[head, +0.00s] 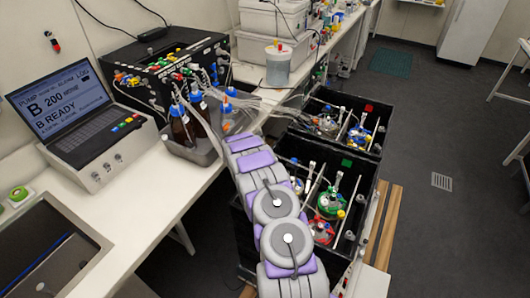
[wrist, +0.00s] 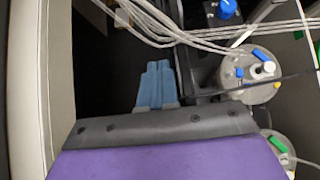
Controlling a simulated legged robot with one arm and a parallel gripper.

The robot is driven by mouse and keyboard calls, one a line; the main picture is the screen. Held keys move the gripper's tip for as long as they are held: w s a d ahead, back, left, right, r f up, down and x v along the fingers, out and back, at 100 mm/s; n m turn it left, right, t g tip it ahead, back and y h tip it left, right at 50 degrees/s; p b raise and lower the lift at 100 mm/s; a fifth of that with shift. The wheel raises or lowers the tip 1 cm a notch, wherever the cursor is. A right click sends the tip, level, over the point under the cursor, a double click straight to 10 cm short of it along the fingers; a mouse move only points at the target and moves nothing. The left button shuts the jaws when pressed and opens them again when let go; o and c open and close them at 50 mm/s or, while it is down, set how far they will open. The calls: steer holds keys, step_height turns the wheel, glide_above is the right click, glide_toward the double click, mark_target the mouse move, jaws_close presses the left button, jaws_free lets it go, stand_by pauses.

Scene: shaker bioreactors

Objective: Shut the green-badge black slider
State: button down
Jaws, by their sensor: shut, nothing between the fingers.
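The green-badge black slider is a black open-topped box (head: 354,205) in the middle of the head view. Its green badge (head: 347,163) is on the inner far wall, and several vessels stand inside. My arm crosses in front of its left part. In the wrist view my gripper (wrist: 156,85) has pale blue fingers, held together and empty. The fingers are over a dark gap, beside a black frame edge (wrist: 187,75); I cannot tell whether they touch it. In the head view my gripper is not clearly visible past the arm.
A second black box with a red badge (head: 369,107) stands behind. The white bench (head: 150,190) on the left holds a laptop-like pump console (head: 75,110) and brown bottles (head: 182,128). Pale tubes (wrist: 225,38) hang above the fingers.

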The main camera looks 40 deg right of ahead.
steer(key=d, duration=0.1)
steer(key=w+d+f, duration=0.1)
steer(key=d, duration=0.3)
steer(key=shift+w+d+f, duration=0.15)
steer(key=shift+w+f, duration=0.15)
steer(key=shift+w, duration=0.05)
steer(key=shift+r, duration=0.1)
